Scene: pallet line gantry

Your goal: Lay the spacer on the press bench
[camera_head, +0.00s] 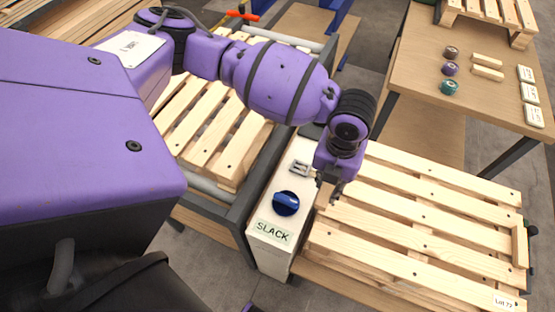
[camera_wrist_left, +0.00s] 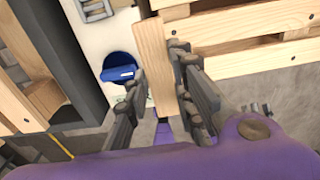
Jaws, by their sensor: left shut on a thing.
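My left gripper (camera_head: 330,184) is shut on a light wooden spacer (camera_head: 324,197), above the near-left corner of the right-hand pallet (camera_head: 420,220). In the left wrist view the spacer (camera_wrist_left: 153,65) stands between the two dark fingers (camera_wrist_left: 160,75), and its far end overlaps the pallet boards in the picture. I cannot tell whether it touches the pallet. A similar short wooden block (camera_head: 520,246) stands at that pallet's right edge. Which surface is the press bench is not marked in these views. My right gripper is out of view.
A pale control box (camera_head: 268,258) with a blue knob (camera_head: 286,203) and a "SLACK" label stands left of the gripper. Another pallet (camera_head: 205,135) lies on the line behind it. A wooden table (camera_head: 425,60) at top right holds coloured spools, two wooden blocks and white cards.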

